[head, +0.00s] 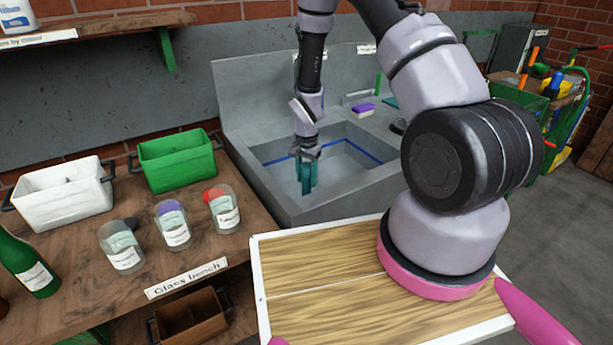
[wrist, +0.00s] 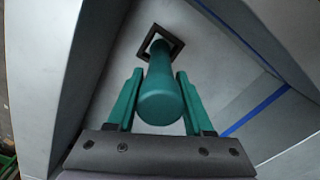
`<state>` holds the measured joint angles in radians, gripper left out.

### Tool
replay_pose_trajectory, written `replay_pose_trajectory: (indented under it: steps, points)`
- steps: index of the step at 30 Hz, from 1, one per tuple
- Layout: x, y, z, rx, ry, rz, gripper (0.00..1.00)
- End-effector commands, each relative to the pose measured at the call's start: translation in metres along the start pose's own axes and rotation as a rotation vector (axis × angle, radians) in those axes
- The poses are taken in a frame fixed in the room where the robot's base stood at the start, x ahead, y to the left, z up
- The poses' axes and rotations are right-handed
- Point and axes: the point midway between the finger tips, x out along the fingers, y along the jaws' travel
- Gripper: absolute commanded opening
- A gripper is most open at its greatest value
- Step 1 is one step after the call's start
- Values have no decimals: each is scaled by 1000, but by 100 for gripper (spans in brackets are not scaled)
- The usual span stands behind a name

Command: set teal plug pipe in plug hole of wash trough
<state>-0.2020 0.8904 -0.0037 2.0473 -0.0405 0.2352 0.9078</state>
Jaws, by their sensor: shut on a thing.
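My gripper (head: 308,160) points down inside the grey wash trough (head: 380,176). In the wrist view, my gripper (wrist: 160,72) has its two teal fingers on either side of the teal plug pipe (wrist: 160,95) and is shut on it. The pipe's rounded near end faces the wrist camera, and its far end points at the dark square frame of the plug hole (wrist: 176,45) in the trough floor. The pipe's far end overlaps the hole's near edge in this view; I cannot tell whether it is inside or above it. In the head view the hole is hidden.
A blue line (head: 362,151) runs around the trough's inner walls. A purple and white sponge (head: 364,110) lies on the trough's back ledge. Glass jars (head: 173,226), a white bin (head: 62,196) and a green bin (head: 176,160) stand on the bench to the left.

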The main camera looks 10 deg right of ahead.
Motion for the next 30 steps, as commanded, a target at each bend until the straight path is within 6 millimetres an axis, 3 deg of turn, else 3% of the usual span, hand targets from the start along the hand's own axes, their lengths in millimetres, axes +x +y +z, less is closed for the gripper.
replay_pose_trajectory:
  steps: [5,6,9,20,23,30]
  points:
    - [0,0,0,0,0,0,12]
    - [0,0,0,0,0,0,56]
    - [1,0,0,0,0,0,87]
    - [-3,0,0,0,1,-1,87]
    - [-15,-1,0,0,2,-2,87]
    - [-64,-1,-1,1,4,-4,87]
